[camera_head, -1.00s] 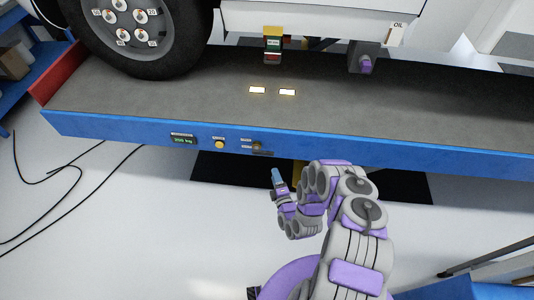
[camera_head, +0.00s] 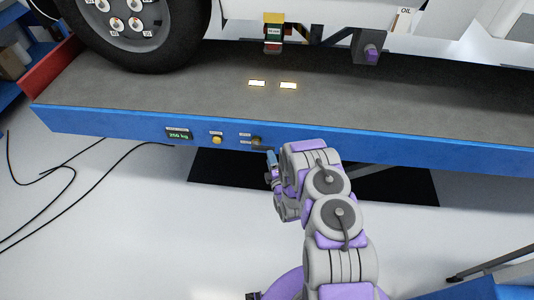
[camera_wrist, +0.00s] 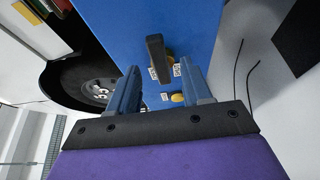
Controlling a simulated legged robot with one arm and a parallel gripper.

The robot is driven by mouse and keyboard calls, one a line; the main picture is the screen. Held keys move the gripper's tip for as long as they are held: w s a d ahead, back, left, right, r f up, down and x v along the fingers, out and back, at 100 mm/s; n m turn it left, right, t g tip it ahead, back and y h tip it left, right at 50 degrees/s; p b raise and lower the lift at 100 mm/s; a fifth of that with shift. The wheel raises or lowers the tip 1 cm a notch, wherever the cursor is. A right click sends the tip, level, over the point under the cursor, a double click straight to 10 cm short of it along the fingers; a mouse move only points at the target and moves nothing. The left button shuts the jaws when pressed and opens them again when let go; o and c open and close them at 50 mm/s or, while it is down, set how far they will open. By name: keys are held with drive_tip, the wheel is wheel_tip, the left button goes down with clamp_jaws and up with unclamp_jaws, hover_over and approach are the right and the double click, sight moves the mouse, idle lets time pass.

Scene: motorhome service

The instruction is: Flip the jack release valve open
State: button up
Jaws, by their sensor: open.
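The jack release valve (camera_head: 257,141) is a small dark lever on a brass-coloured pivot on the blue front edge of the lift platform. In the wrist view the dark lever (camera_wrist: 156,52) stands out from the blue face, ahead of the gap between my fingertips. My gripper (camera_wrist: 159,67) is open, with one blue finger toward each side of the lever and nothing seen held. In the head view my gripper (camera_head: 271,161) is just below and right of the valve. I cannot tell whether the fingers touch the lever.
A yellow button (camera_head: 217,139) and a 250 kg display (camera_head: 178,134) sit left of the valve. The platform (camera_head: 400,110) carries a vehicle wheel (camera_head: 135,30). Black cables (camera_head: 60,180) lie on the floor at left.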

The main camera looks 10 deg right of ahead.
sight(267, 149)
drive_tip(key=shift+w+a+b, duration=0.15)
drive_tip(key=shift+w, duration=1.45)
drive_tip(key=shift+w+a+b, duration=0.15)
drive_tip(key=shift+w, duration=1.4)
clamp_jaws()
drive_tip(key=shift+s, duration=0.1)
